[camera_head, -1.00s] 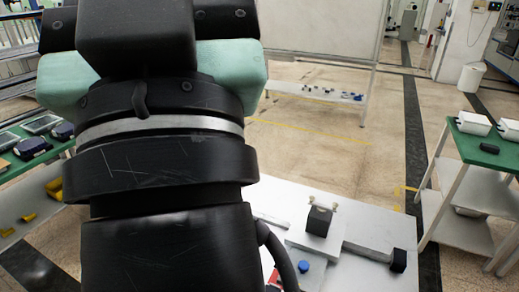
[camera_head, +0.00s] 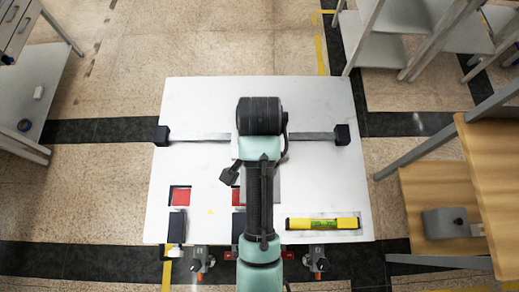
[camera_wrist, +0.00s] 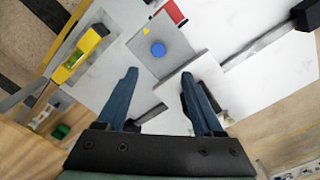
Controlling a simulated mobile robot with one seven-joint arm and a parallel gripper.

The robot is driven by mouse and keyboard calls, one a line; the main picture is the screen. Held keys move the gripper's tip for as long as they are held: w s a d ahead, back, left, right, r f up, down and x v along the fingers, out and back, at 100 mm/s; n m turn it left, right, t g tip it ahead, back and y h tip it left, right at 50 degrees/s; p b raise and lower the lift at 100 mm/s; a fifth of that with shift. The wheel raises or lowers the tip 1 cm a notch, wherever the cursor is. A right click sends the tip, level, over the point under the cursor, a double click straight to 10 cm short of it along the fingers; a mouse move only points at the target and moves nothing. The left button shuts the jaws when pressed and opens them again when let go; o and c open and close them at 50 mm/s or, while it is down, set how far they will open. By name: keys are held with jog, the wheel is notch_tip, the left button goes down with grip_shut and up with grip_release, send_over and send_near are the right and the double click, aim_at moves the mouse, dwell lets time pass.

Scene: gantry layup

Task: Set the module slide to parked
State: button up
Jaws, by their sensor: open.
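The slide's grey rail (camera_head: 310,135) runs left to right across the white table (camera_head: 340,95), with a black end block at left (camera_head: 161,136) and right (camera_head: 342,134). In the head view my arm hides most of the carriage. The rail (camera_wrist: 265,42) runs off to an end block (camera_wrist: 306,14). My gripper (camera_wrist: 160,73) is open over the carriage, its two blue fingers apart. Whether a finger touches the carriage, I cannot tell.
A yellow spirit level (camera_head: 322,223) lies at the table's front right. Red squares (camera_head: 181,197) sit at the front left. A wooden shelf unit (camera_head: 440,190) stands close on the right. The table's back strip is clear.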

jog(key=f, duration=1.2)
jog(key=shift+s+d+f, duration=0.15)
jog(key=shift+s, duration=0.05)
grip_shut()
dwell(1.0)
